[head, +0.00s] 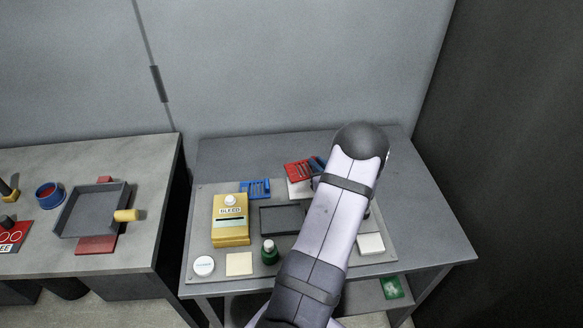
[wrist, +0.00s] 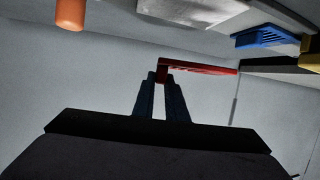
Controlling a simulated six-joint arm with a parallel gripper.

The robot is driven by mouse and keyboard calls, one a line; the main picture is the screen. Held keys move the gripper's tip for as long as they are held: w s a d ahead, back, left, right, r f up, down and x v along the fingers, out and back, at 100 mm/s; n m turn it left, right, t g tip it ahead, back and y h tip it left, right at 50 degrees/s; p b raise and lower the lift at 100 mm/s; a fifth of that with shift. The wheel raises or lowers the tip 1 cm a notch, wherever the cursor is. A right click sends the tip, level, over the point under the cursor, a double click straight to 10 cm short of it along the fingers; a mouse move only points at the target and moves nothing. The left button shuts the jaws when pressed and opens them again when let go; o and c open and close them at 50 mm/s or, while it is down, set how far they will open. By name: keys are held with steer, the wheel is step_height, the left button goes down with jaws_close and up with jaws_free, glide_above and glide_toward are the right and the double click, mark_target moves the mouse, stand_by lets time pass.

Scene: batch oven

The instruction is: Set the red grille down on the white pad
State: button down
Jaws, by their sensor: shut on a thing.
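My gripper (head: 317,165) is shut on one end of the red grille (head: 298,170), behind my arm in the head view. In the wrist view my gripper's two dark fingers (wrist: 162,84) pinch the grille (wrist: 205,68), which sticks out to the right. In the head view a white pad (head: 300,190) shows just below the grille, partly hidden by it and my arm. The grille looks raised over it; I cannot tell the height. Another white pad (head: 370,243) lies bare at the right of the board.
A blue grille (head: 256,188) lies left of the red one. A yellow box (head: 231,226) marked BLEED, a dark tray (head: 281,220), a green bottle (head: 269,252), a cream pad (head: 239,264) and a white round lid (head: 204,266) share the grey board (head: 205,236).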

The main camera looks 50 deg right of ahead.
steer(key=shift+s+d+m+h, duration=0.3)
steer(key=shift+s+d+h, duration=0.1)
steer(key=shift+s+d, duration=0.4)
steer(key=shift+a, duration=0.1)
steer(key=shift+f+b, duration=3)
steer(key=shift+f, duration=0.4)
steer(key=shift+f+b, duration=0.5)
steer(key=shift+f, duration=0.1)
steer(key=c, duration=1.7)
jaws_free()
steer(key=shift+a, duration=0.1)
steer(key=b+v, duration=0.1)
steer(key=v, duration=0.4)
steer(key=shift+s+a+r+b, duration=0.15)
steer(key=shift+s+b, duration=0.15)
steer(key=shift+b, duration=0.05)
steer(key=shift+s+a+r, duration=0.35)
steer(key=shift+s+a, duration=0.1)
steer(key=shift+s, duration=0.05)
